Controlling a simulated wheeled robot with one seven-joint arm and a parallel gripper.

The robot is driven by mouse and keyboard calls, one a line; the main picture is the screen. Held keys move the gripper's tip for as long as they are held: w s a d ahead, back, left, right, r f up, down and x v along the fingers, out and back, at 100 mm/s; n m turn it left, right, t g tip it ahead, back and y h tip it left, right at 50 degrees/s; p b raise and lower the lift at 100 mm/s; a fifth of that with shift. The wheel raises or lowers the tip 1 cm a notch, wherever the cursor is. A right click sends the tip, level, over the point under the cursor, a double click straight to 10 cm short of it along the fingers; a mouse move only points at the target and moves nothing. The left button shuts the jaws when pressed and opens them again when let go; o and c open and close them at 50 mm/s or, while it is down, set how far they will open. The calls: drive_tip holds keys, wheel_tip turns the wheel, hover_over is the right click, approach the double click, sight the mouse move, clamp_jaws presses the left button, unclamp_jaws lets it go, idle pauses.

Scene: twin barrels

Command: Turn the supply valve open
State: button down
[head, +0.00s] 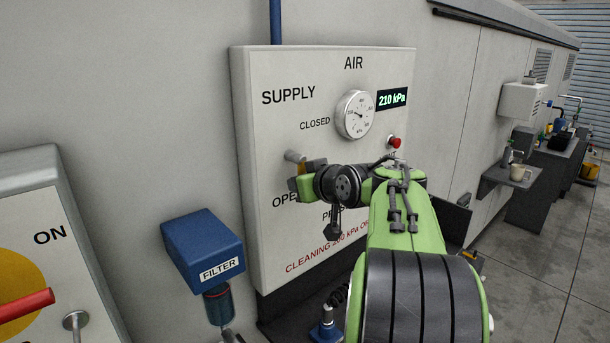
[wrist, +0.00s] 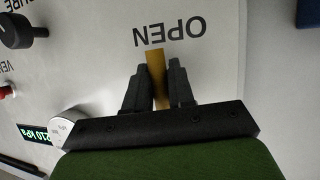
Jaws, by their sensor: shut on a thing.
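The supply valve is on the white AIR panel (head: 262,215), its grey stub (head: 293,156) showing left of my gripper. In the wrist view its brass-coloured lever (wrist: 154,63) stands between my fingers, its tip close to the word OPEN, which appears upside down there. My gripper (wrist: 160,78) is shut on the lever. In the head view my gripper (head: 306,178) is at the valve, and my wrist hides much of the lever and part of the OPEN label. The CLOSED label is higher and to the right. The gauge (head: 355,114) has a display (head: 392,99) reading 210 kPa.
A red button (head: 394,142) is on the panel right of my wrist. A dark knob (wrist: 16,31) shows in the wrist view. A blue filter (head: 203,246) juts out at lower left, beside a box with a red handle (head: 26,306). Open floor lies at the right.

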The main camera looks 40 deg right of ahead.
drive_tip(key=shift+a+f+y, duration=0.1)
drive_tip(key=shift+a+y, duration=0.05)
drive_tip(key=shift+y, duration=0.15)
idle(0.4)
drive_tip(key=c, duration=1.1)
unclamp_jaws()
drive_tip(key=shift+o, duration=0.2)
drive_tip(key=shift+s, duration=0.1)
drive_tip(key=v, duration=1.5)
drive_tip(key=shift+s+a+r+p, duration=0.2)
drive_tip(key=shift+s+r+p, duration=0.1)
drive_tip(key=shift+p, duration=0.1)
